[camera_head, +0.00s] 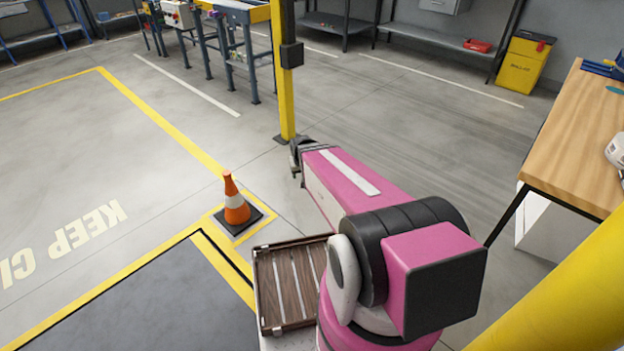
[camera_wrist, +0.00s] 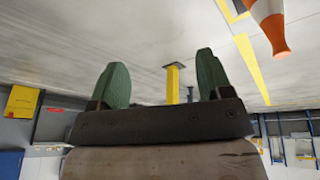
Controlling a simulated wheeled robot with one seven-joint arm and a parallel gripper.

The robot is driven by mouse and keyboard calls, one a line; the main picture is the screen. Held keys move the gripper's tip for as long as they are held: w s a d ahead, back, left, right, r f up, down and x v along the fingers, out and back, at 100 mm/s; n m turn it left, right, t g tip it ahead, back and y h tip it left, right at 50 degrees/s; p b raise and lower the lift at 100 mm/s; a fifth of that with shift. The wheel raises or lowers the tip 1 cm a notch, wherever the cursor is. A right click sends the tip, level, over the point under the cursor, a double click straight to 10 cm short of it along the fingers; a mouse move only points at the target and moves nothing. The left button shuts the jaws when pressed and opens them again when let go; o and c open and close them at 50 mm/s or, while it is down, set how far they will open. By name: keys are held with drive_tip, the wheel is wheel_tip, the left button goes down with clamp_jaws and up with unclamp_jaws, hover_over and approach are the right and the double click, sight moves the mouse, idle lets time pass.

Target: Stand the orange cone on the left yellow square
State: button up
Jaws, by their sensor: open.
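The orange cone (camera_head: 237,214), with a white band and a dark square base, stands upright on the floor inside a yellow-outlined square (camera_head: 257,231), left of my gripper (camera_head: 296,163) in the head view. The cone (camera_wrist: 275,36) shows upside down at the top right of the wrist view, its base cut off. No second yellow square shows clearly, so I cannot tell whether this is the left one. My gripper (camera_wrist: 158,66) is open and empty, its two green fingers wide apart and clear of the cone.
A yellow post (camera_head: 285,80) stands just beyond my gripper. A slatted wooden tray (camera_head: 263,285) lies in front of the cone. A wooden table (camera_head: 575,135) is at the right, with a yellow bin (camera_head: 521,65) behind. Floor left of the cone is clear.

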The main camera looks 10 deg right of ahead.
drive_tip(key=s+r+g+y, duration=0.1)
drive_tip(key=s+r+g, duration=0.2)
drive_tip(key=s, duration=0.7)
wheel_tip(320, 180, up, 3)
drive_tip(key=shift+s+d+f+g, duration=0.15)
drive_tip(key=shift+s+d+g, duration=0.1)
drive_tip(key=shift+s+g, duration=0.15)
